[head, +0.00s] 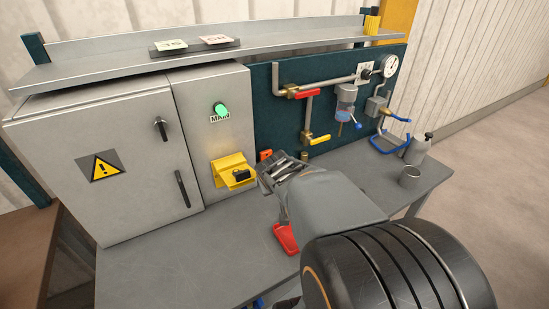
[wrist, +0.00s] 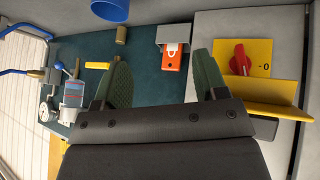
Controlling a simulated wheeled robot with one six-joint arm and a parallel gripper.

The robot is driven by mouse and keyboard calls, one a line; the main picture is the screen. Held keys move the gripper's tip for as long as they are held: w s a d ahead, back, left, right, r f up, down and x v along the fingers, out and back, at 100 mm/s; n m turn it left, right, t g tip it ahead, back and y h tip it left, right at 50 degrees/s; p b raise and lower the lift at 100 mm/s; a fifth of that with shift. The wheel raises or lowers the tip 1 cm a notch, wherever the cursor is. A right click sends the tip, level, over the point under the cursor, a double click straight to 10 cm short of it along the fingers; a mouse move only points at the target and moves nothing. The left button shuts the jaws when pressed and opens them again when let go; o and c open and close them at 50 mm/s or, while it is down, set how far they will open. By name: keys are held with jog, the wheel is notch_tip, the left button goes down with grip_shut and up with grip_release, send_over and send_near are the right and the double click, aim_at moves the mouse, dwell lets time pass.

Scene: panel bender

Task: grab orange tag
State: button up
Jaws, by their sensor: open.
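In the head view a small part of the orange tag (head: 265,155) shows just behind my gripper (head: 272,174). My gripper (wrist: 160,70) is open, its green finger pads wide apart. I cannot tell the exact gap between the fingertips and the tag.
A yellow switch housing (head: 233,172), with a red knob (wrist: 239,60) in the wrist view, stands close beside my gripper. Pipes with red (head: 292,93) and yellow (head: 320,140) handles are on the panel. A red object (head: 286,239) lies on the bench.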

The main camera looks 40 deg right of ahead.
jog(key=w+d+r+n+t+p, duration=0.1)
jog(key=w+d+r+t+p, duration=0.1)
jog(key=w+d+t, duration=0.5)
jog(key=n+y+b, duration=0.1)
jog(key=y, duration=0.2)
send_near(267, 154)
jog(key=x, duration=0.3)
jog(key=shift+g, duration=0.3)
jog(key=shift+x, duration=3.05)
jog(key=shift+w+r, duration=0.1)
jog(key=shift+r, duration=0.1)
jog(key=c, duration=0.7)
